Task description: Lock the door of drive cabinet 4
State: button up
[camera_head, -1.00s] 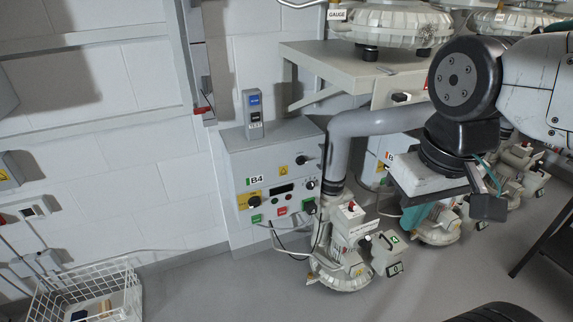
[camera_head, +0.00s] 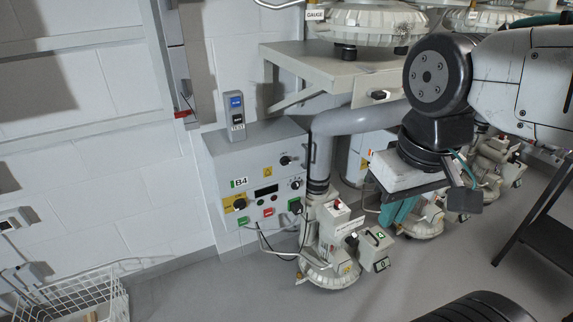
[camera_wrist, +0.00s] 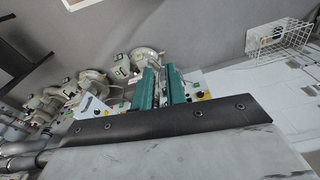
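Drive cabinet 4 is the grey box (camera_head: 222,158) labelled B4, low against the white wall in the head view. Its front seems closed. A black handle (camera_head: 286,160) sits at the upper right of the front, too small to read its position. A black rotary switch on a yellow plate (camera_head: 239,203) is at the lower left. My gripper (camera_head: 397,212) is right of the cabinet and apart from it, partly hidden by my wrist. In the wrist view its teal fingers (camera_wrist: 162,82) stand apart with a narrow gap, nothing visibly held.
A blower (camera_head: 330,268) with a grey pipe (camera_head: 322,150) stands on the floor right of the cabinet. A grey bench (camera_head: 335,75) is above. A wire basket (camera_head: 70,298) lies at lower left, and a dark table (camera_head: 545,225) stands at right. The floor in front is clear.

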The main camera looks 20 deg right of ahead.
jog(key=o, duration=0.5)
jog(key=shift+f, duration=0.2)
jog(key=shift+o, duration=0.9)
jog(key=w+d+f+g, duration=0.1)
jog(key=w+f+g, duration=0.2)
jog(key=w+f, duration=0.1)
jog(key=shift+w+d+f, duration=0.2)
jog(key=shift+w+f, duration=0.2)
jog(key=shift+f, duration=0.1)
jog(key=n+t+y, duration=0.2)
jog(key=t+y, duration=0.1)
jog(key=t, duration=1.6)
send_near(285, 162)
jog(key=w, duration=0.5)
jog(key=w+f, duration=0.1)
jog(key=w, duration=0.1)
jog(key=shift+w+a, duration=0.2)
jog(key=shift+w, duration=0.2)
